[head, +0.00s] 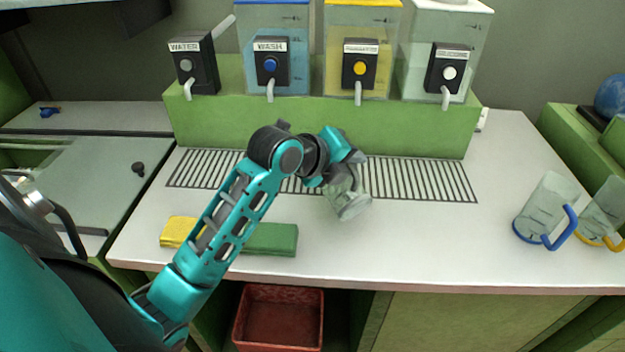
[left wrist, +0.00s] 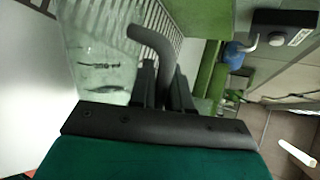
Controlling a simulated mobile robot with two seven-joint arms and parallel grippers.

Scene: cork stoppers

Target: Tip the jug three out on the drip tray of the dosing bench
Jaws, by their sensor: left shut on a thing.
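My left gripper (head: 340,168) is shut on the handle of a clear jug (head: 348,198). The jug is tilted, one end pointing down and to the right, over the front part of the slotted drip tray (head: 425,182). In the left wrist view the jug (left wrist: 95,50) shows dark marks on its side, and its dark grey handle (left wrist: 152,45) lies between the fingers (left wrist: 165,88). I cannot read a number on it, and no liquid stream shows. My right gripper is not in view.
Dispensers with taps, labelled water (head: 198,68) and wash (head: 272,65) among others, stand behind the tray. A jug with a blue handle (head: 545,208) and one with a yellow handle (head: 602,212) stand at right. Yellow (head: 178,231) and green (head: 270,239) cloths lie in front.

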